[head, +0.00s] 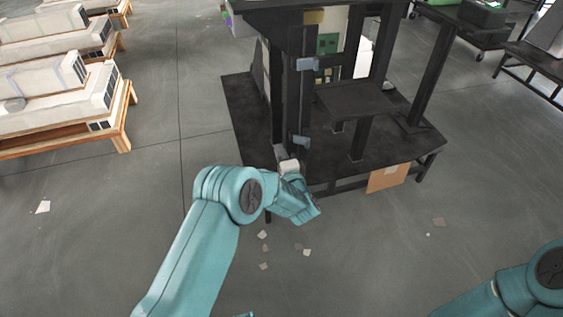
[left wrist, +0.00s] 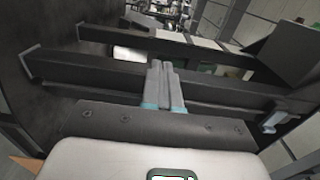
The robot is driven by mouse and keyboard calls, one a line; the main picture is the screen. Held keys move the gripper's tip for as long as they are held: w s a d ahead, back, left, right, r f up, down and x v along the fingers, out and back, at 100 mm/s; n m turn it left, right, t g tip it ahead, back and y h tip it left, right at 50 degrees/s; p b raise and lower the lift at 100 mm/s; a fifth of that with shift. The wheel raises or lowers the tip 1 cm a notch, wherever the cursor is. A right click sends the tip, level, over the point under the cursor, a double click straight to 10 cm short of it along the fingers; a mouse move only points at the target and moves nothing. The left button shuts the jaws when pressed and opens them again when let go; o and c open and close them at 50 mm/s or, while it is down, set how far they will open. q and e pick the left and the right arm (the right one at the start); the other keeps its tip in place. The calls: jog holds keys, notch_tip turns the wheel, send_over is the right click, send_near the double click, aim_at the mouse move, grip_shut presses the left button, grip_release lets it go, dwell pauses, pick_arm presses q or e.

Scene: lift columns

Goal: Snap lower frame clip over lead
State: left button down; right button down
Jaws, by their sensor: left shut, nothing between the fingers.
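A black metal frame (head: 280,90) stands on a dark platform. Its post carries a blue-grey upper clip (head: 307,64) and a blue-grey lower clip (head: 301,142). A blue-grey clip also shows on the end of a black bar at the right of the left wrist view (left wrist: 280,116); I cannot tell which one it is. My left gripper (left wrist: 164,70) is shut and empty, its grey fingers overlapping the black bars. In the head view my left wrist is at the foot of the post, below the lower clip. I cannot make out a lead. My right gripper is out of view.
The dark platform (head: 395,150) juts out around the frame, with a cardboard piece (head: 388,178) at its front edge. Wooden pallets with white units (head: 60,100) stand at the left. Small scraps (head: 264,250) lie on the floor. The floor in front is otherwise open.

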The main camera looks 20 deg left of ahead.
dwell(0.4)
pick_arm(q)
jog(key=shift+p+v, duration=1.05)
jog(key=shift+v, duration=1.15)
jog(key=shift+w+d, duration=0.1)
jog(key=shift+w+d+b, duration=0.7)
jog(key=shift+w+d, duration=0.1)
jog(key=shift+d, duration=0.4)
jog(key=shift+w+d+b, duration=0.7)
jog(key=shift+w+d, duration=0.1)
jog(key=shift+d, duration=0.35)
jog(key=shift+w+d+b, duration=0.7)
jog(key=shift+w+d, duration=0.1)
jog(key=shift+d, duration=0.4)
jog(key=shift+w+a, duration=0.2)
